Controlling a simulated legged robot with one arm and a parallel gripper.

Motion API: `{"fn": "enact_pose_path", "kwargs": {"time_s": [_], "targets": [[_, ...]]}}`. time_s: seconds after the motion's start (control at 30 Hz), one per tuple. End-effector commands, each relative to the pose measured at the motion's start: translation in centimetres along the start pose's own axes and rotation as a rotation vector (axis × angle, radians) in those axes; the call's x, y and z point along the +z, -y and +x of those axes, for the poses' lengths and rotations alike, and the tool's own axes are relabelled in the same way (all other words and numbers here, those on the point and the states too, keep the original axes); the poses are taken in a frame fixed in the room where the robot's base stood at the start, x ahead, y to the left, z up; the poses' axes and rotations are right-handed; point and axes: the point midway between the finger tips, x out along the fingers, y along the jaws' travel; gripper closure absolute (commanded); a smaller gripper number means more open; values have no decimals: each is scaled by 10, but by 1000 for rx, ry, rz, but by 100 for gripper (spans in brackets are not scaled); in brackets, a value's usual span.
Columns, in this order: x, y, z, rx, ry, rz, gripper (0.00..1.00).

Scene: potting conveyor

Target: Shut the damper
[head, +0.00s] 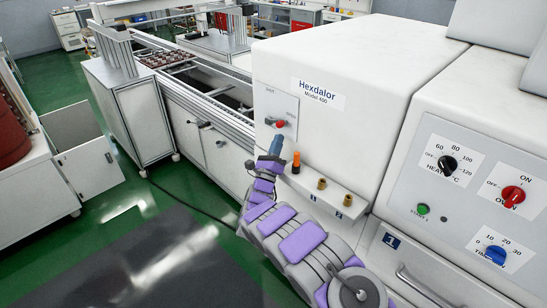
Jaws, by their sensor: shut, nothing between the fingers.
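No part is readably marked as a damper. A red-tipped grey handle (280,123) on a small lettered panel (283,104) on the white Hexdalor machine may be its control; the panel's lettering is too small to read, so its setting is unclear. My gripper (277,145) is shut and empty, just below that handle at the machine's front. I cannot tell whether it touches the handle. My arm, with purple pads, reaches up from the bottom and hides part of the machine's lower front.
An orange-topped peg (296,162) stands close right of my gripper, with brass fittings (322,184) beyond. A control panel with a black heater dial (447,165), red knob (513,196) and blue timer dial (495,255) is at right. A conveyor (215,88) runs behind. Green floor is open at left.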

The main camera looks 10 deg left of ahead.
Motion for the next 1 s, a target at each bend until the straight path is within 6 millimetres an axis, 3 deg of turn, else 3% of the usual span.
{"fn": "enact_pose_path", "kwargs": {"time_s": [0.2,1.0], "targets": [[1,0,13,1,2,0,100],[6,6,19,49,1,-57,100]]}}
